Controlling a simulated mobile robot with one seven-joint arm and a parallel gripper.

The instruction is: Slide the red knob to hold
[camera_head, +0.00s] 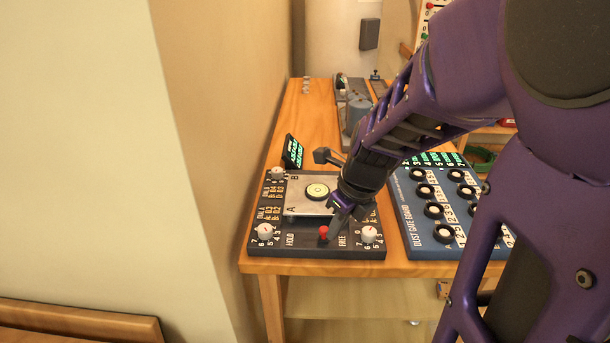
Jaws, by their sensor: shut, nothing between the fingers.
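The red knob (323,232) stands upright at the front edge of the dark control panel (300,246), between the printed words HOLD on its left and FREE on its right. It sits nearer to FREE. My gripper (335,236) is shut and empty, reaching down from the upper right. Its tip is low over the panel, just to the right of the knob. I cannot tell whether it touches the knob. My wrist hides the panel's right rear part.
White dials (265,232) and (369,234) flank the knob. A raised plate with a round bubble level (317,191) lies behind it. A wall bounds the left.

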